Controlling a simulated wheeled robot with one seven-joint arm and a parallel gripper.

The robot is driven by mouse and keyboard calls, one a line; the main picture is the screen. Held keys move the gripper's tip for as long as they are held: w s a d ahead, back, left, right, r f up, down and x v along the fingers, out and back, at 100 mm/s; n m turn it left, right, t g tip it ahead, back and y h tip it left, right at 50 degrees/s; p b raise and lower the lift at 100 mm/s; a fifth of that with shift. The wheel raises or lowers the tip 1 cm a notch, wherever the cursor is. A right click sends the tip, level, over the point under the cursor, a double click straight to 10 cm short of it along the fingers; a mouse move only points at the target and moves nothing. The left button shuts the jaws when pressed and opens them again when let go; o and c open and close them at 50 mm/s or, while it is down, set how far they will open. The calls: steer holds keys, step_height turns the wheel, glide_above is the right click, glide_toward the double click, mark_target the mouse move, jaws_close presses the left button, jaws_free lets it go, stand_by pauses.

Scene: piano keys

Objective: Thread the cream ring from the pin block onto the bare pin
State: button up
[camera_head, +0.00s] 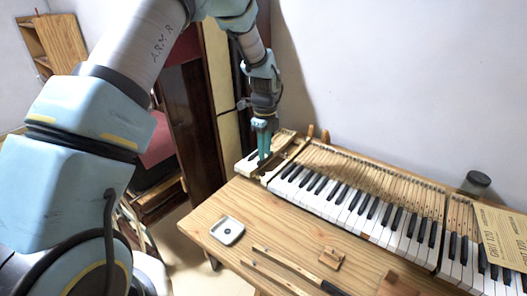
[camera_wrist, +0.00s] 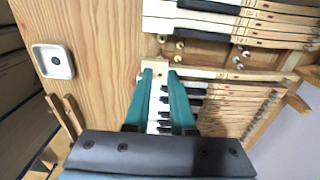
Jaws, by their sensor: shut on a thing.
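My gripper (camera_head: 264,157) points down over the gap near the left end of the keyboard. In the wrist view its two teal fingers (camera_wrist: 160,71) stand slightly apart. A small cream piece (camera_wrist: 160,65), which looks like the cream ring, is between the tips, mostly hidden by them. Small brass-coloured pins (camera_wrist: 178,45) stand in the gap just beyond the fingertips; I cannot tell which is the bare one. A small wooden block (camera_head: 331,257), likely the pin block, lies on the table right of the rails.
A white square tray (camera_head: 227,231) lies on the wooden table (camera_head: 217,208). The keyboard (camera_head: 345,200) runs along the back. A dark jar (camera_head: 476,183) and a yellow printed sheet (camera_head: 503,236) are at the right.

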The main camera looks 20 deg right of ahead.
steer(key=shift+w+f, duration=0.2)
steer(key=shift+w, duration=0.05)
steer(key=shift+a+f+b, duration=0.1)
steer(key=shift+f+b, duration=2.2)
steer(key=shift+f, duration=1.3)
steer(key=shift+f+b, duration=0.45)
steer(key=shift+f, duration=0.7)
steer(key=o, duration=0.3)
steer(key=shift+r, duration=0.2)
stand_by(0.4)
steer(key=shift+r+p, duration=0.75)
steer(key=shift+r, duration=0.2)
